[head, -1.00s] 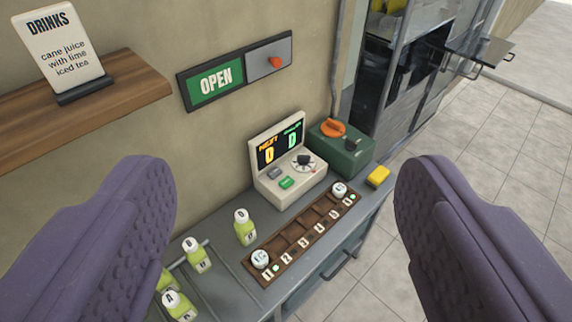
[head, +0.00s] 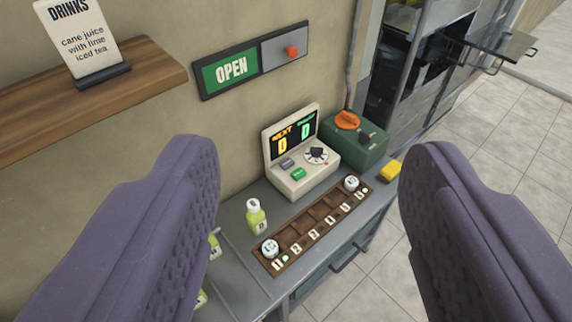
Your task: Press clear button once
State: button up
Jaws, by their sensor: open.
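A cream console (head: 301,166) with a dark display stands on the grey counter against the wall. Its sloped face carries a small grey button (head: 287,163), a green button (head: 298,174) and a round dial (head: 316,154). The button labels are too small to read, so I cannot tell which one is clear. My gripper (head: 308,150) is open and empty, with its two purple padded fingers on either side of the picture. The console shows beyond them, in the gap, and neither finger touches it.
A green box (head: 358,150) with an orange knob and a yellow block (head: 390,170) stand right of the console. An OPEN sign (head: 231,71) and wooden shelf (head: 140,85) are on the wall.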

grip_shut()
dwell(1.4)
